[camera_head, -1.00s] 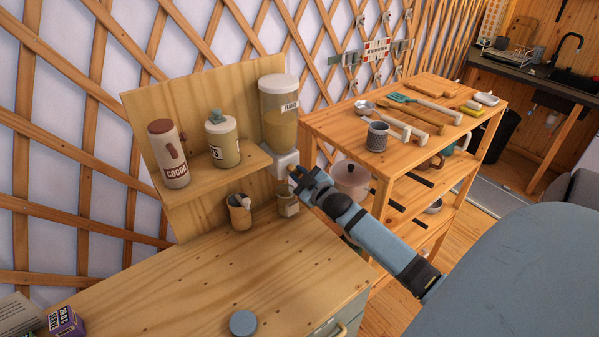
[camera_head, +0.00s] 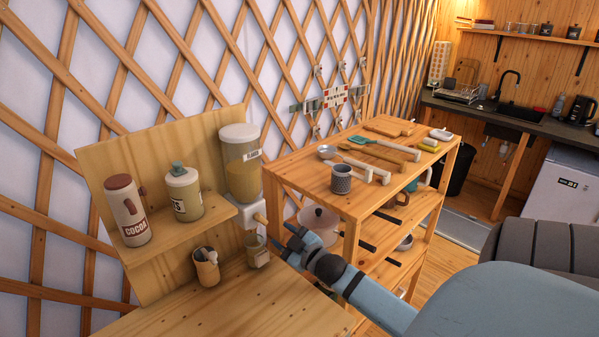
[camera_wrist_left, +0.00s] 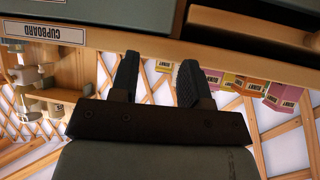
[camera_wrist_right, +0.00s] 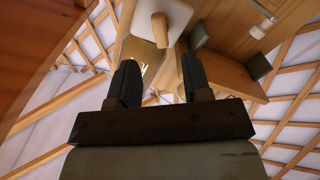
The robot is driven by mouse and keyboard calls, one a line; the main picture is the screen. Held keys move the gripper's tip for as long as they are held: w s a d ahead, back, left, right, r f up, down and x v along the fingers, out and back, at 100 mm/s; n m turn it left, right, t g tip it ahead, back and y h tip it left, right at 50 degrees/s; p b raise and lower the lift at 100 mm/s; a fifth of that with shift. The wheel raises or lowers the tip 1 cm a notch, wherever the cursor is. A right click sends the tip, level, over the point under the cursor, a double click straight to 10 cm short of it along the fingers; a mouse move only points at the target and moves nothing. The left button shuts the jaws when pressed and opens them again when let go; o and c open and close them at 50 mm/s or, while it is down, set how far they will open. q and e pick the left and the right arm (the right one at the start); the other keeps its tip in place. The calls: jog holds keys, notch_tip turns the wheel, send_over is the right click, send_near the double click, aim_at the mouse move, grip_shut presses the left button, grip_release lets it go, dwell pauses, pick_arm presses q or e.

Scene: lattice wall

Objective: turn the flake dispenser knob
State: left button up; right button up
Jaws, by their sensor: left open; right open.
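The flake dispenser (camera_head: 241,165) is a clear container with a pale lid and a label, fixed to a wooden board. Its white base (camera_head: 240,217) carries a small wooden knob (camera_head: 260,218), which points toward the right. A jar (camera_head: 257,252) stands below the base. My right gripper (camera_head: 291,243) is open and empty, below and right of the knob, apart from it. In the right wrist view the knob (camera_wrist_right: 160,29) shows on the white block, beyond the open fingers. My left gripper (camera_wrist_left: 158,72) is open and empty, outside the head view.
A cocoa canister (camera_head: 127,210) and a second canister (camera_head: 184,193) stand on the small shelf. A wooden rack (camera_head: 354,205) with a mug (camera_head: 341,179) and utensils stands close behind my right gripper.

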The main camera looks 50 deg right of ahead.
pick_arm(q)
jog(key=shift+w+d+f+b, duration=0.15)
jog(key=shift+w+f+b, duration=0.3)
jog(key=shift+b, duration=0.05)
pick_arm(e)
jog(key=s, duration=0.6)
jog(key=shift+s+a, duration=0.15)
jog(key=shift+a, duration=0.2)
pick_arm(q)
jog(key=shift+s+f, duration=0.1)
jog(key=shift+s, duration=0.1)
